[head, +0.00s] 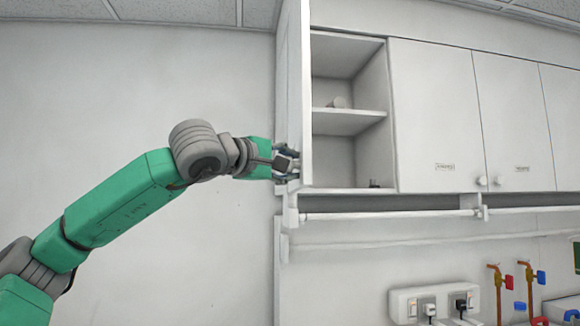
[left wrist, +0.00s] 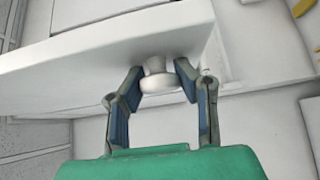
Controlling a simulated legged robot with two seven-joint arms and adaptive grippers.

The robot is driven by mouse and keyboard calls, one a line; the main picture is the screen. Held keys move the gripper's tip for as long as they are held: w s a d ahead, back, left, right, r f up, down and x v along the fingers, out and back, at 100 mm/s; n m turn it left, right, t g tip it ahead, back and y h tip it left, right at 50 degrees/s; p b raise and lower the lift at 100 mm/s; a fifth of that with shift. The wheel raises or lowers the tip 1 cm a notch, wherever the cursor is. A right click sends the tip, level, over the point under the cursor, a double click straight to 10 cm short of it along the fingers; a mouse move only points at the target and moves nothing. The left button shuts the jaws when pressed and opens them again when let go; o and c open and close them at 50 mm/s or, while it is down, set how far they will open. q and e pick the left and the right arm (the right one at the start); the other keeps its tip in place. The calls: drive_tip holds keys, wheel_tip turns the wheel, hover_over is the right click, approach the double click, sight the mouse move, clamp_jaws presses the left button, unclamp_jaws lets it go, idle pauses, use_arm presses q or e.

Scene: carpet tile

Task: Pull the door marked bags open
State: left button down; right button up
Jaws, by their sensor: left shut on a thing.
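A white cabinet door (head: 306,95) stands swung out at the left end of the wall cabinet, seen nearly edge-on, with the shelves behind it exposed. Any label on this door is hidden, so I cannot read whether it is marked bags. My left gripper (head: 287,164) is at the door's lower part. In the left wrist view, the gripper (left wrist: 158,78) is shut on a round white knob (left wrist: 157,83) near the edge of the door (left wrist: 95,55), one finger on each side. My right gripper is in neither view.
Closed labelled doors (head: 435,110) continue to the right. A rail (head: 390,214) runs below; sockets (head: 435,302) and taps (head: 497,290) are lower right. The left wall is bare.

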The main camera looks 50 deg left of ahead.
use_arm(q)
drive_tip(key=c, duration=1.2)
unclamp_jaws()
drive_tip(key=shift+a, duration=0.1)
drive_tip(key=shift+o, duration=0.4)
drive_tip(key=shift+w+a+f, duration=0.15)
drive_tip(key=s, duration=1.1)
drive_tip(key=shift+s+d+f, duration=0.15)
drive_tip(key=shift+s+d, duration=0.25)
drive_tip(key=shift+d, duration=0.15)
